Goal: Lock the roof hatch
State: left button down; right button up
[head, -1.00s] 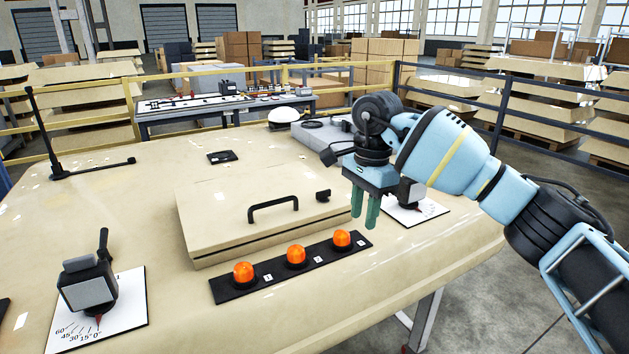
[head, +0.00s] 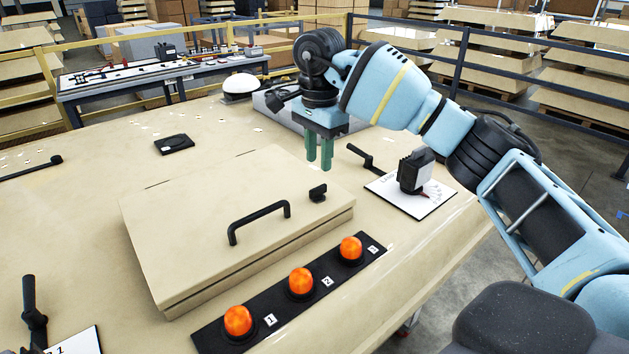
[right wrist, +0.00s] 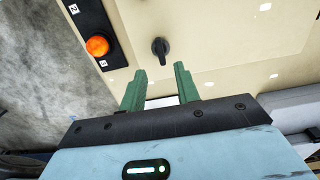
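The roof hatch is a low cream square lid (head: 190,210) on the cream roof, lying flat with its seam visible. A black bow handle (head: 259,222) stands on it. A small black turn latch (head: 318,192) sits near its right corner; it also shows in the right wrist view (right wrist: 160,48), just beyond the fingertips. My right gripper (head: 319,163) hangs pointing down, its green fingers above and behind the latch in the head view. In the right wrist view its fingers (right wrist: 161,72) are apart with nothing between them. Contact with the latch is not visible. My left gripper is out of view.
A black strip with three orange lamps (head: 301,281) lies along the hatch's front edge. A dark lever unit on a white scale plate (head: 408,197) stands to the right, near my right arm. A white dome (head: 241,84) and grey box lie behind.

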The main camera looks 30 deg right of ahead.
aim_at(318, 187)
jog(key=shift+w+f, duration=0.1)
jog(key=shift+f, duration=3.7)
grip_shut()
